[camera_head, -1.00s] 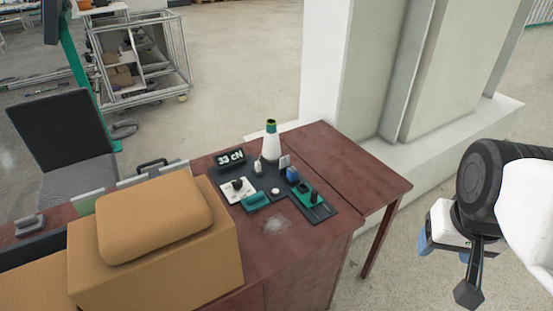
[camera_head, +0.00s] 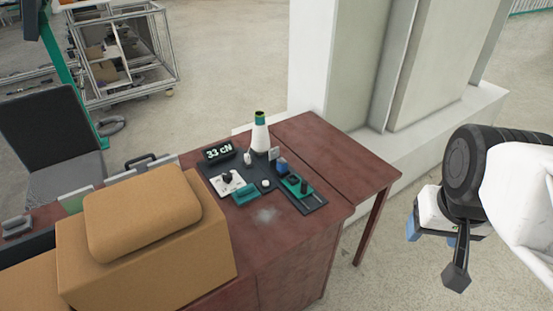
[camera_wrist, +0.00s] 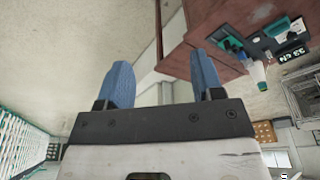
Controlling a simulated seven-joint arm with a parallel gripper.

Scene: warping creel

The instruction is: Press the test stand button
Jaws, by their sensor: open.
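The test stand is a dark board (camera_head: 246,168) on the reddish-brown table, with a display (camera_head: 218,152) reading "33 cN". A small white round piece (camera_head: 265,184), which looks like a button, sits near the board's front edge. Around it are a white plate with a black knob (camera_head: 227,179), a teal block (camera_head: 245,194) and a green strip with a black post (camera_head: 303,187). My gripper (camera_head: 432,234) is right of the table, over the floor, well apart from the stand. In the wrist view my gripper (camera_wrist: 162,75) is open and empty; the stand (camera_wrist: 262,42) shows at upper right.
A white cone with a green top (camera_head: 259,133) stands at the board's back. Brown boxes (camera_head: 145,240) fill the table's left part. A pale pillar (camera_head: 345,60) rises behind the table. The table's right end (camera_head: 340,160) is clear.

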